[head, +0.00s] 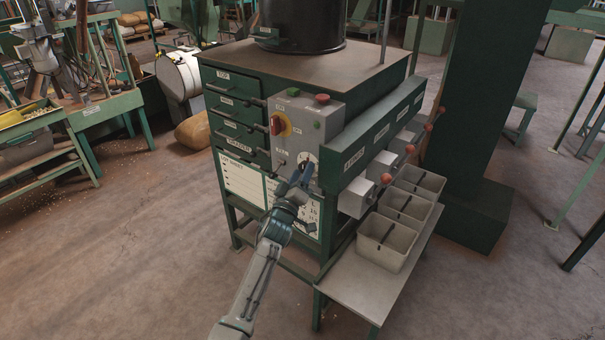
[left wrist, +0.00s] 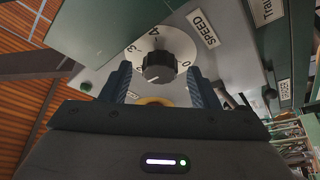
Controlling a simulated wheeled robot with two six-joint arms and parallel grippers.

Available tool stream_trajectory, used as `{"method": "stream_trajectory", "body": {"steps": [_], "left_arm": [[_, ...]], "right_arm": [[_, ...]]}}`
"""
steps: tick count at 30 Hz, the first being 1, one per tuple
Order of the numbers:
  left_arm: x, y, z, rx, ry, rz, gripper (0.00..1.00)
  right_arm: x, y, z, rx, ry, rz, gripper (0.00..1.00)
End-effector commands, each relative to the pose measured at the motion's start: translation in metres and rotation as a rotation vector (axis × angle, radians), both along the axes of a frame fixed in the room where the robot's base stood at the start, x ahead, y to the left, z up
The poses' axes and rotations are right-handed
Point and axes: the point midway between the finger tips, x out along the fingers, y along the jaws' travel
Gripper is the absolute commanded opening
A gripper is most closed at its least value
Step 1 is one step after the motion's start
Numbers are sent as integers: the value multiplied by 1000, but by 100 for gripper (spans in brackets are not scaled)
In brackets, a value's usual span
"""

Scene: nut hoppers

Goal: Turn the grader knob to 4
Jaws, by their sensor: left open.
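A black ridged knob sits on a white numbered dial on the grey control box (head: 325,112) of the green machine. The left wrist view shows the knob (left wrist: 159,67) close up, with dial figures including 0, 3 and 4 and a SPEED label (left wrist: 203,28) beside it. I cannot tell which figure the knob points to. My left gripper (head: 298,177) is in front of the box at the dial, partly covering it in the head view. Its fingers are open, one on each side of the knob in the wrist view; contact cannot be told. My right gripper is not in view.
A red-and-yellow rotary switch (head: 279,125) and red (head: 322,99) and green buttons are on the same box. Drawers with labels and handles are to the left. Hoppers with red-knobbed levers and grey bins (head: 388,243) on a shelf are to the right.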

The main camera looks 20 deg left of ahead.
Motion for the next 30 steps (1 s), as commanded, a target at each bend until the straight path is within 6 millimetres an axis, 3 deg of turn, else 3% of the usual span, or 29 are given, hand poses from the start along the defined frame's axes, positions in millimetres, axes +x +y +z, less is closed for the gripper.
{"method": "stream_trajectory", "body": {"steps": [12, 13, 20, 30], "left_arm": [[10, -1, 3, 0, 0, 0, 55], [10, -1, 3, 0, 0, 0, 53], [10, -1, 3, 0, 0, 0, 10], [10, 0, 3, 44, -14, 0, 11]], "right_arm": [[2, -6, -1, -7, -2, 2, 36], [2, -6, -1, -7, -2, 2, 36], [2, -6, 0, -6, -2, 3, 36], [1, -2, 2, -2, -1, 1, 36]]}}
